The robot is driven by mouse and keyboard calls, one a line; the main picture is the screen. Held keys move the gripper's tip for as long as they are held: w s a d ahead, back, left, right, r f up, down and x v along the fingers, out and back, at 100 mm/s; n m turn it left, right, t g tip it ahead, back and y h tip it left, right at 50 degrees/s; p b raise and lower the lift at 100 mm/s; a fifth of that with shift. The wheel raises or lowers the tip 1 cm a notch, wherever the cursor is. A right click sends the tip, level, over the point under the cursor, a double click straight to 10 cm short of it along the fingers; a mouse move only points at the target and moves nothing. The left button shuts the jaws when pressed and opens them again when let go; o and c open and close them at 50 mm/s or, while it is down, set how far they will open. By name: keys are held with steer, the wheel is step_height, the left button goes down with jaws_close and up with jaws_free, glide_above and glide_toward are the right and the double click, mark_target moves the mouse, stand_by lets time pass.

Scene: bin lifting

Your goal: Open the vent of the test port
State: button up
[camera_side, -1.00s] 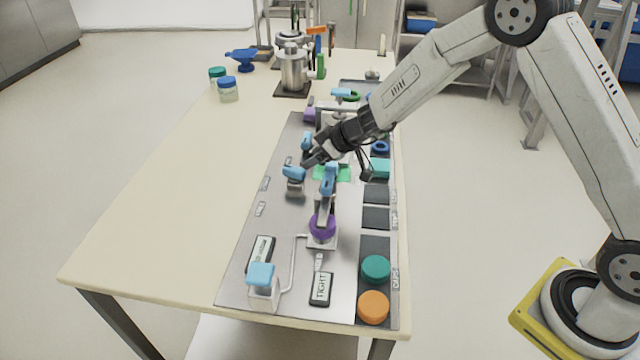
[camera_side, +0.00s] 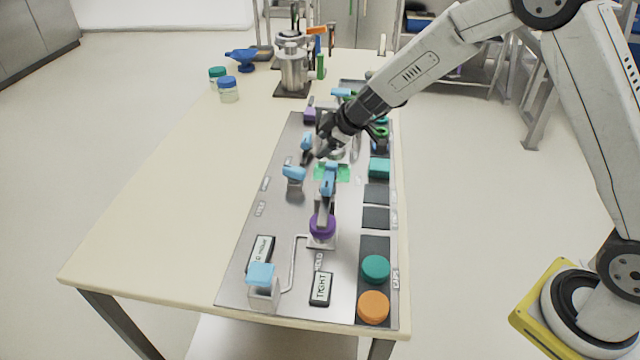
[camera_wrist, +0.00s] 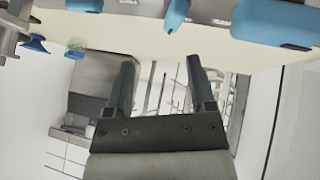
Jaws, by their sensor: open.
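A metal panel (camera_side: 275,225) lies along the right side of the table and carries several light-blue handles. One handle (camera_side: 293,172) is left of centre, another (camera_side: 329,180) stands above a purple knob (camera_side: 322,226), and another (camera_side: 261,274) tops a white block at the front. I cannot tell which part is the test port's vent.
A teal cap (camera_side: 376,268) and an orange cap (camera_side: 373,307) sit at the panel's front right. A label reading TIGHT (camera_side: 320,288) lies left of them. Two jars (camera_side: 228,90) and a metal vessel (camera_side: 293,70) stand at the back. The table's left side is clear.

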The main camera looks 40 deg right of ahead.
mark_target(294, 174)
steer(key=w+d+r+n+t+h, duration=0.2)
steer(key=w+d+n+h, duration=0.15)
steer(key=n, duration=1.15)
steer(key=s+a+f+n+y, duration=0.1)
steer(key=a+f+n+y, duration=0.1)
steer(key=n, duration=0.6)
steer(key=s+a+f+n+g+y, duration=0.1)
steer(key=a+f+n+y, duration=0.2)
steer(key=n, duration=0.6)
steer(key=shift+s+a+f, duration=0.25)
steer(key=shift+s+f, duration=0.05)
steer(key=shift+w+f, duration=0.1)
steer(key=shift+w, duration=0.05)
